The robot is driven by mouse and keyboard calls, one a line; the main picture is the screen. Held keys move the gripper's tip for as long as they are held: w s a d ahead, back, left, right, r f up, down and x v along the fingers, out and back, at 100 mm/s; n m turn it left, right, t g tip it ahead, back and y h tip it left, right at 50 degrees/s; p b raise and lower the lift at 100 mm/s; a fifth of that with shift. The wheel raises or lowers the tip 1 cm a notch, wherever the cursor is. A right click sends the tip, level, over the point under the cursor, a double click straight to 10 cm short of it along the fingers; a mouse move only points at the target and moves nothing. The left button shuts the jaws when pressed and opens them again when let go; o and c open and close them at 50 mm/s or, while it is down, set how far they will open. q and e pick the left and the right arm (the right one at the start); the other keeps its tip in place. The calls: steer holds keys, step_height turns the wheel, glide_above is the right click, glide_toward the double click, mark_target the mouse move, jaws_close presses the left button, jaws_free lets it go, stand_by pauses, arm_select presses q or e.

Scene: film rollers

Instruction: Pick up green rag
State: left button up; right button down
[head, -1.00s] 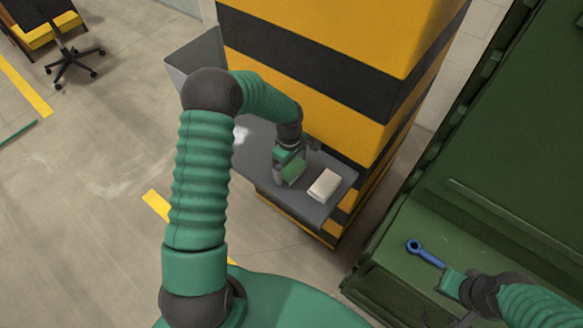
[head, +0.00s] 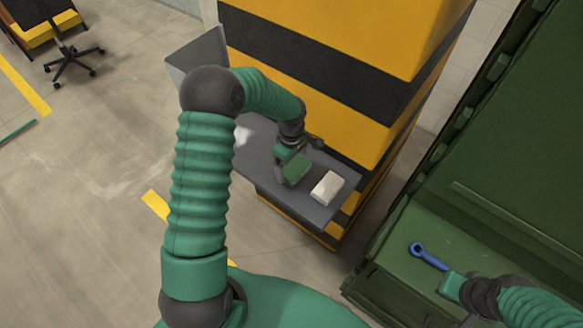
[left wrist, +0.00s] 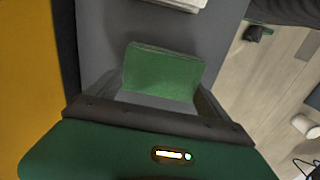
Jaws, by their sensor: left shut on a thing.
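The green rag (head: 297,172) is a folded block at the end of my left gripper (head: 288,163), over the grey shelf (head: 258,168). In the left wrist view the rag (left wrist: 163,73) lies between the two grey fingers of my left gripper (left wrist: 155,98), which is shut on it. I cannot tell whether the rag is clear of the shelf. My right gripper (head: 447,278) is at the lower right. A blue ring-ended wrench (head: 428,257) meets its tip; its fingers do not show clearly.
A white folded cloth (head: 327,187) lies on the shelf to the right of the rag. Behind the shelf stands a yellow-and-black striped column (head: 320,60). A large green metal machine (head: 520,150) fills the right side. Open floor (head: 80,210) lies at left.

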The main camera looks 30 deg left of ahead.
mark_target(289, 180)
arm_select(q)
steer(key=shift+w+d+r, duration=0.1)
steer(key=shift+d+r, duration=0.1)
steer(key=shift+r, duration=0.6)
steer(key=s, duration=0.1)
steer(key=s+d+b, duration=0.1)
steer(key=s, duration=0.1)
steer(key=s+d, duration=0.1)
steer(key=s, duration=0.1)
steer(key=shift+s+r, duration=0.2)
steer(key=shift+r, duration=0.15)
steer(key=s+d+r+b, duration=0.1)
steer(key=s+d, duration=0.1)
steer(key=s, duration=0.8)
steer(key=shift+s+d+b, duration=0.15)
steer(key=shift+d+b, duration=0.05)
steer(key=shift+b, duration=0.1)
arm_select(e)
steer(key=f, duration=0.3)
steer(key=shift+d, duration=0.4)
